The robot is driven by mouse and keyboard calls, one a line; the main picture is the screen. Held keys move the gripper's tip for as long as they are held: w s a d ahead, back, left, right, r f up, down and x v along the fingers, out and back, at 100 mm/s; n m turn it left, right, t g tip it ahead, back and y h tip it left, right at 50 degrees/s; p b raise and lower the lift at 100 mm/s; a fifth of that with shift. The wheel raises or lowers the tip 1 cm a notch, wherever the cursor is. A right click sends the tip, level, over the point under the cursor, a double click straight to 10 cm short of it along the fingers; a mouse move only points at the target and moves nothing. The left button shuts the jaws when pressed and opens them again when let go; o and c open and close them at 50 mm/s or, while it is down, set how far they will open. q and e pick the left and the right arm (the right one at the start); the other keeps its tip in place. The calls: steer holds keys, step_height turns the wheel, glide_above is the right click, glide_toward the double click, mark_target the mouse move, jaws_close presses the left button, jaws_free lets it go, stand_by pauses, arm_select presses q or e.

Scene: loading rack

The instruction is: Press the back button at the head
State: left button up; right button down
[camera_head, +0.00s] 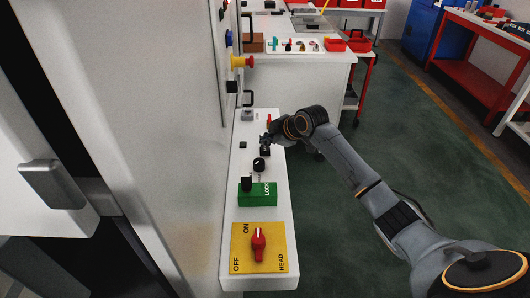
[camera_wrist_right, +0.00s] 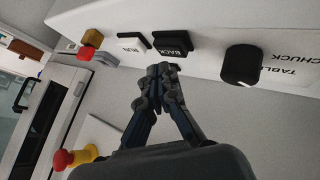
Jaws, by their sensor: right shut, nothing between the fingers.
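The black back button (camera_wrist_right: 172,43), labelled BACK, sits on a pale panel in the right wrist view, between the button marked RUN (camera_wrist_right: 131,42) and a round black knob (camera_wrist_right: 241,65). My right gripper (camera_wrist_right: 163,70) is shut and empty. Its fingertips appear just below the back button in that view; I cannot tell whether they touch it. In the head view my right gripper (camera_head: 268,139) is over the far part of the white control panel (camera_head: 278,215) and hides some of the small controls there. My left gripper is not in view.
Nearer on the panel are a black knob (camera_head: 259,164), a green LOCK plate (camera_head: 262,195) and a red HEAD switch (camera_head: 258,243) on yellow. A red-and-yellow button (camera_head: 242,62) juts from the machine wall. Green floor (camera_head: 350,230) lies open to the right.

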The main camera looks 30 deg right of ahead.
mark_target(267, 149)
stand_by(1.2)
steer(key=shift+f, duration=0.1)
steer(key=shift+f, duration=0.35)
steer(key=shift+f, duration=0.45)
stand_by(0.9)
steer(key=shift+r, duration=0.1)
steer(key=shift+r+p, duration=0.75)
steer(key=shift+r, duration=0.05)
step_height(267, 149, up, 5)
steer(key=p, duration=0.4)
steer(key=shift+p, duration=0.3)
